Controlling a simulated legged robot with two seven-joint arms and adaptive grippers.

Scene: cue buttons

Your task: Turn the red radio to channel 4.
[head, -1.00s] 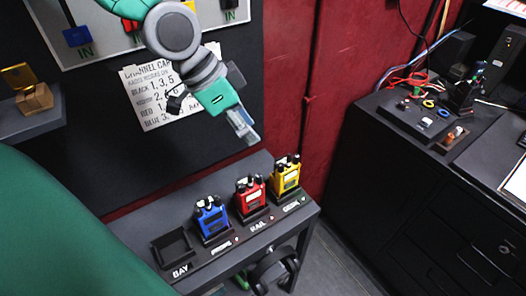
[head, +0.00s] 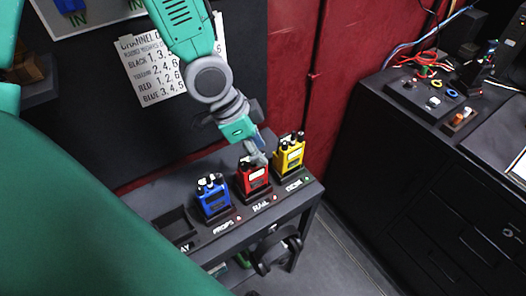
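The red radio (head: 255,181) stands upright in the slot labelled RAIL on the dark shelf, between the blue radio (head: 213,200) and the yellow radio (head: 289,156). My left gripper (head: 256,156) points down at the top of the red radio, its fingertips at or just above the knobs. The fingers hide the knobs, so I cannot tell whether they touch or what channel is set. The fingers are too small and overlapped to tell whether they are open or shut. My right gripper is not in view.
A channel card (head: 155,72) hangs on the dark board behind, partly covered by my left arm. An empty bay (head: 179,227) is left of the blue radio. Headphones (head: 275,250) hang below the shelf front. A black cabinet (head: 420,160) stands at the right.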

